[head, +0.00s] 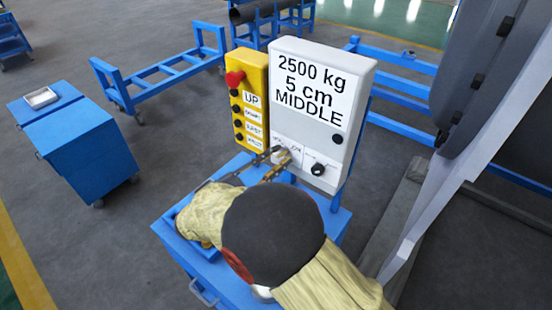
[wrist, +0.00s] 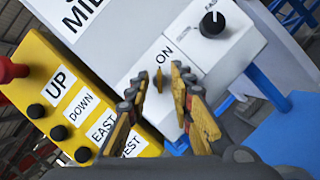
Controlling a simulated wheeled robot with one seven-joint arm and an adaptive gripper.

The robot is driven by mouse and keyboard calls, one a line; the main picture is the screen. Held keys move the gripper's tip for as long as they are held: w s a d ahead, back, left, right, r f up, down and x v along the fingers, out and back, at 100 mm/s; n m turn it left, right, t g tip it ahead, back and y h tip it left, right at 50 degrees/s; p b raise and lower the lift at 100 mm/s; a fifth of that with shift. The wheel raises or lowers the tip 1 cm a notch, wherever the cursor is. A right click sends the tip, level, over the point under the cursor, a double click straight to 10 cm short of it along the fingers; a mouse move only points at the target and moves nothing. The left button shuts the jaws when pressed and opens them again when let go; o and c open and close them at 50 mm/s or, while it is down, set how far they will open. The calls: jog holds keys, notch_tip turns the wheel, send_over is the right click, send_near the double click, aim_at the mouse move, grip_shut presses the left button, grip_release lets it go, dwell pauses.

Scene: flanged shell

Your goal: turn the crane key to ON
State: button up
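The crane key (wrist: 159,79) is a small brass-coloured tab on the white control box, just below the ON label (wrist: 164,56) in the wrist view. My gripper (wrist: 157,84) is open, with one yellow-and-grey finger on each side of the key in that view. I see a gap between the key and both fingers; how far the tips are from the panel is unclear. In the head view my gripper (head: 271,158) is at the lower left of the white box (head: 318,95), and the key is too small to make out there.
A black selector knob (head: 318,169) is right of the key area; it also shows in the wrist view (wrist: 212,23). A yellow button pendant (head: 250,105) with a red stop button (head: 234,78) stands to the left. A grey shell (head: 490,80) is at the right.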

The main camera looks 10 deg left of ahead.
jog(key=v, duration=1.2)
dwell(0.6)
